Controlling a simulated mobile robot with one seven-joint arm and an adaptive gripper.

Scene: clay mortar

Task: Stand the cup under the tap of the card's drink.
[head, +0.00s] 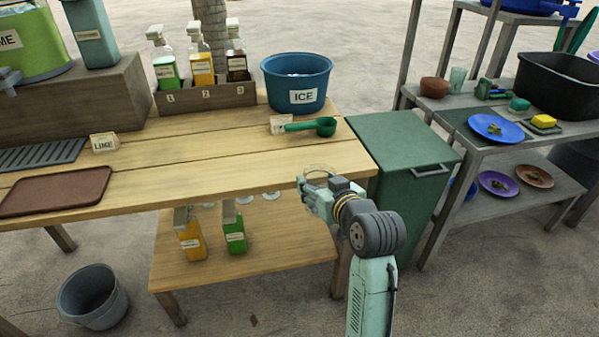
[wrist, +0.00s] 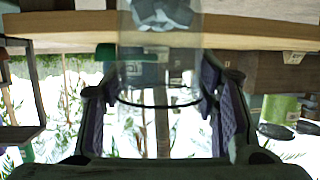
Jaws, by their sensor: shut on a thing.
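My gripper (head: 318,183) is shut on a clear cup (head: 319,170), just off the front right corner of the wooden table. The wrist view is upside down; in it the cup (wrist: 160,75) sits between the pads of my gripper (wrist: 160,98), upright, with ice-like pieces (wrist: 165,14) in its bottom. The card (head: 104,142) reading LIME stands on the table. The green dispenser (head: 35,48), its label partly cut off and ending in "ME", stands far left on a raised block. Its grey tap (head: 9,80) is at the picture's left edge. A dark slatted drip tray (head: 42,155) lies below.
A teal container (head: 90,35) stands beside the green dispenser. Bottles (head: 201,65) stand in a numbered rack (head: 207,97). A blue ICE tub (head: 296,80) and a green scoop (head: 315,127) are at the back right. A brown tray (head: 55,192) lies front left. The table's middle is clear.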

